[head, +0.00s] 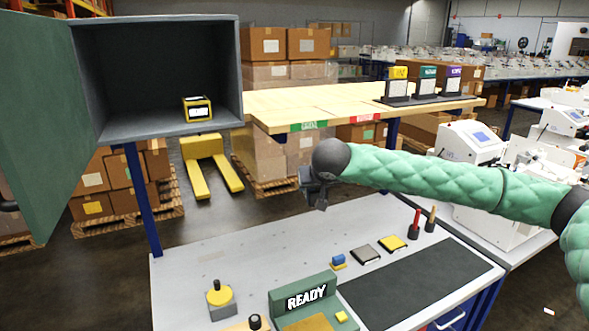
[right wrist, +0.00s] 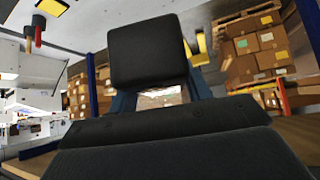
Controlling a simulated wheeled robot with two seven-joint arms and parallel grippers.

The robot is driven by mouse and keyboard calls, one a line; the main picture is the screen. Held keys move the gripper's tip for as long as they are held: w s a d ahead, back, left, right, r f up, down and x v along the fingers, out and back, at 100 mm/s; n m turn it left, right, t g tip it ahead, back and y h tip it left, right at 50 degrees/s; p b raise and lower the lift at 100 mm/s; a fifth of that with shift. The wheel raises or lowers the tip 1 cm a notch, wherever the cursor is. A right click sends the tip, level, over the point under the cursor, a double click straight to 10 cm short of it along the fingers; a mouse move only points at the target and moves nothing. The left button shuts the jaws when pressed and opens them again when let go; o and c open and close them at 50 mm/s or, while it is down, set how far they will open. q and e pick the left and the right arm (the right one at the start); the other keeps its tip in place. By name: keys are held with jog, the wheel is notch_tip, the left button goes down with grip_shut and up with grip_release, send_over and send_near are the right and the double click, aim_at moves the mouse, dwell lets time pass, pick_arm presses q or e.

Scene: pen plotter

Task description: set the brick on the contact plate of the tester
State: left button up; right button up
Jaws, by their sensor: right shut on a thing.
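My right gripper (head: 314,190) hangs in the air above the back edge of the workbench, at the end of the green-sleeved arm. In the right wrist view, a black squarish block (right wrist: 148,50), seemingly the brick, sits between its blue-grey fingers; I see only its dark face. The tester (head: 304,292) is a green unit at the front of the bench with a lit READY display. Its tan contact plate (head: 312,323) shows below the display, partly cut by the picture's bottom edge, and looks bare. The gripper is well above and behind the tester. My left gripper is not in view.
An open grey cabinet (head: 160,130) at left holds a yellow-and-black block (head: 197,108). A wooden shelf (head: 330,102) bears three labelled stands.

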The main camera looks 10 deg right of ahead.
jog(key=d+f, duration=0.1)
jog(key=w+d+f, duration=0.1)
jog(key=shift+w+d+f, duration=0.1)
jog(key=shift+w+f, duration=0.1)
jog(key=shift+f, duration=0.1)
